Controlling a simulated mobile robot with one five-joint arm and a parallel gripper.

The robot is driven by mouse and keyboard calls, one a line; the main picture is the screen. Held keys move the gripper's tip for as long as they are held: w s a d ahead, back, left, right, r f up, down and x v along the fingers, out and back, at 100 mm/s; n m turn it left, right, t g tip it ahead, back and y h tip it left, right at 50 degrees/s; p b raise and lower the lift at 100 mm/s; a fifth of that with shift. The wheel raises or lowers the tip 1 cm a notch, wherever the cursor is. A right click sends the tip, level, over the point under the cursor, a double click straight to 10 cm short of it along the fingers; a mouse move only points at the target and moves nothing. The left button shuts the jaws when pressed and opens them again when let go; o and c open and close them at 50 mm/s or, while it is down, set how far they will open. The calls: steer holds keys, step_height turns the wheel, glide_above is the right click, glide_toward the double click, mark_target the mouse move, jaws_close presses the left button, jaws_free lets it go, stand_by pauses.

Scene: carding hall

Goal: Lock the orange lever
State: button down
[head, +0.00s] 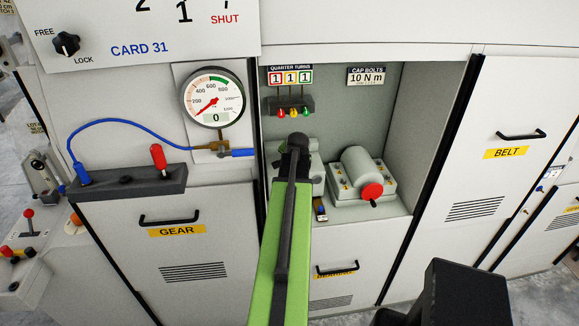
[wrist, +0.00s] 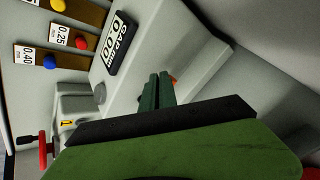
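A small orange part (wrist: 174,80), perhaps the orange lever, shows just right of my fingertips in the wrist view; most of it is hidden. Whether it touches them I cannot tell. My gripper (wrist: 157,82) has its two dark green fingers close together, with nothing visible between them. In the head view my gripper (head: 296,143) reaches into the grey recess, and my arm hides what lies behind it. Above it, under the QUARTER TURNS sign (head: 290,68), hang small red, yellow-orange and green handles (head: 293,112).
A grey housing with a red knob (head: 372,191) stands right of my gripper. A pressure gauge (head: 213,97) and a red lever (head: 157,156) are to the left. In the wrist view, a GAP plate (wrist: 116,43) and coloured knobs beside number labels lie upper left.

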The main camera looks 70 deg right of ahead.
steer(key=shift+s+d+r, duration=0.1)
steer(key=shift+s+d, duration=0.1)
steer(key=shift+d, duration=0.1)
steer(key=shift+a, duration=0.1)
